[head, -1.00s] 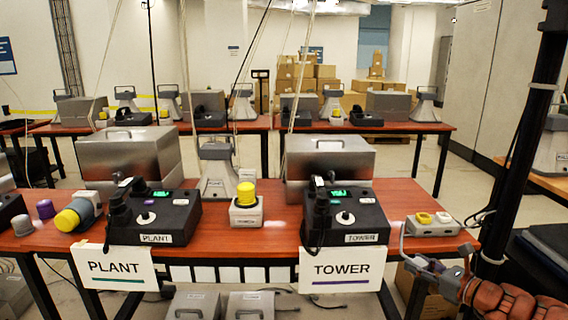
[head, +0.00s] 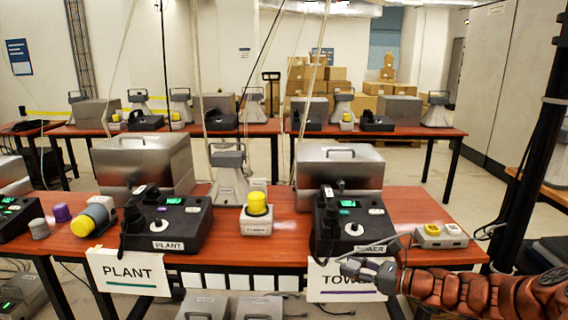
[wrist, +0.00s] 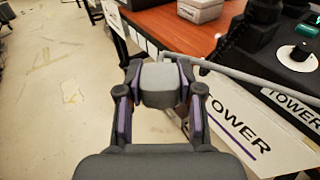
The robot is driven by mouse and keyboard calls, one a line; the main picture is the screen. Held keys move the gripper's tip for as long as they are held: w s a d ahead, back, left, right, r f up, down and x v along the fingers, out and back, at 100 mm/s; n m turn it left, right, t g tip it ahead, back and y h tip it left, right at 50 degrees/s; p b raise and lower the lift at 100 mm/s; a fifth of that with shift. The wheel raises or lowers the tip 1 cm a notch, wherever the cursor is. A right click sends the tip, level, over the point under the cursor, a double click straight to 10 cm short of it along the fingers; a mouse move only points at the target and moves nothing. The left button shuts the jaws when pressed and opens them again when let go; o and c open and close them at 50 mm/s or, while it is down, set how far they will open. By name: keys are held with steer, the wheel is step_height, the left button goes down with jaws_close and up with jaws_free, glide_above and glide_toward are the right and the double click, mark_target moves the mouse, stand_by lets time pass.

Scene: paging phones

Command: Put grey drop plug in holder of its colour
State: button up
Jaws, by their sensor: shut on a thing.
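My gripper (head: 366,270) is in front of the table edge, by the TOWER sign. In the wrist view its fingers (wrist: 160,98) are shut on a light grey, blocky piece, which looks like the grey drop plug (wrist: 160,84). A thin grey cord or bar runs from it to the right. In the head view the held piece is too small to make out clearly. A small grey cylinder (head: 38,228) and a purple one (head: 61,212) stand at the table's left; I cannot tell whether either is a holder.
The PLANT console (head: 166,225) and TOWER console (head: 352,225) stand on the red-brown table. Between them is a white box with a yellow cap (head: 257,203). A tray with two small pieces (head: 440,237) is at right. The TOWER sign (wrist: 238,130) hangs close to my gripper.

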mark_target(354, 264)
steer(key=shift+r+p, duration=2)
steer(key=shift+p, duration=2.25)
